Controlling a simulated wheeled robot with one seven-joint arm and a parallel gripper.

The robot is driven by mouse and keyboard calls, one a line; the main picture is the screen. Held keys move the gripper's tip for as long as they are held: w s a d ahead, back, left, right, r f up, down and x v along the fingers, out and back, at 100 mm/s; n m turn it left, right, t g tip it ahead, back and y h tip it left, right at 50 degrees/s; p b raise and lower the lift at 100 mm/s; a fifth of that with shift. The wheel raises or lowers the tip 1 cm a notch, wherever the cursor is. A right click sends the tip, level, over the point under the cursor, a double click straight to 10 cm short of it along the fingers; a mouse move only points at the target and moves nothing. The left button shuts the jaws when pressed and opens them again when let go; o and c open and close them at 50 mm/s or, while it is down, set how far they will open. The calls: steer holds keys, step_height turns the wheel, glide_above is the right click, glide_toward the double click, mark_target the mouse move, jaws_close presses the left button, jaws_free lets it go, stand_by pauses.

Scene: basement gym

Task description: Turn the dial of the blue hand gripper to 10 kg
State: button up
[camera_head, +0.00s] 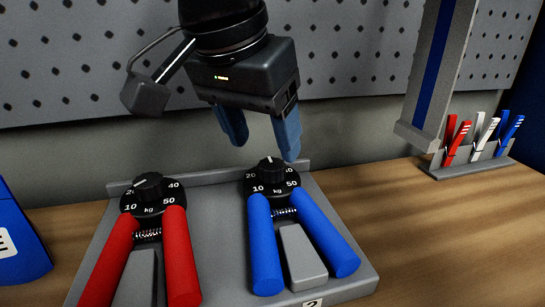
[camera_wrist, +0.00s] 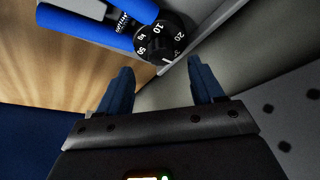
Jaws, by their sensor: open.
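The blue hand gripper (camera_head: 318,235) lies in the right part of a grey tray (camera_head: 345,287). Its black dial (camera_head: 272,177) sits at the far end of the handles, numbered in kg. The knob appears to point away from the handles, between 20 and 40; the exact mark is hard to read. The dial also shows in the wrist view (camera_wrist: 160,40), beyond my fingertips, with part of the blue handles (camera_wrist: 85,25). My gripper (camera_head: 262,143) is open and empty, its blue fingers above and behind the dial, apart from it.
A red hand gripper (camera_head: 179,260) with a similar dial lies at the tray's left. A blue box (camera_head: 18,245) stands at the far left. A rack (camera_head: 472,168) with red, white and blue items stands at the right. A perforated panel (camera_head: 345,50) rises behind. The wooden table right of the tray is clear.

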mark_target(270, 165)
steer(key=shift+x, duration=2.3)
steer(key=shift+a, duration=0.1)
steer(key=c, duration=1.1)
